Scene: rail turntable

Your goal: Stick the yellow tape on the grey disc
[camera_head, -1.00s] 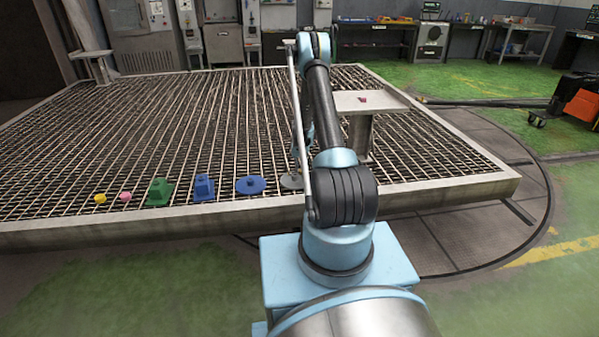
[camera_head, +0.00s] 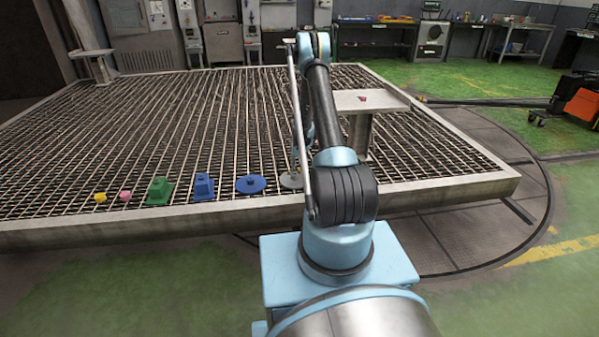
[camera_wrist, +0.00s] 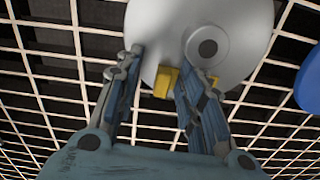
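The grey disc (camera_wrist: 165,22) lies flat on the grating and fills the top middle of the wrist view. A smaller round grey part with a dark centre (camera_wrist: 207,47) shows on it. The grey disc (camera_head: 290,181) is partly hidden behind my arm in the head view. A yellow piece, seemingly the tape (camera_wrist: 163,82), shows at the disc's near edge, partly hidden behind my right finger. My gripper (camera_wrist: 165,60) is open over it, with a gap between the left finger and the yellow piece. I cannot tell whether the tape touches the disc.
A blue disc (camera_head: 250,184) lies left of the grey one and shows at the wrist view's right edge (camera_wrist: 311,82). Farther left stand a blue block (camera_head: 203,187), a green block (camera_head: 159,191), a pink lump (camera_head: 125,196) and a yellow lump (camera_head: 100,197). A raised metal shelf (camera_head: 352,99) stands behind.

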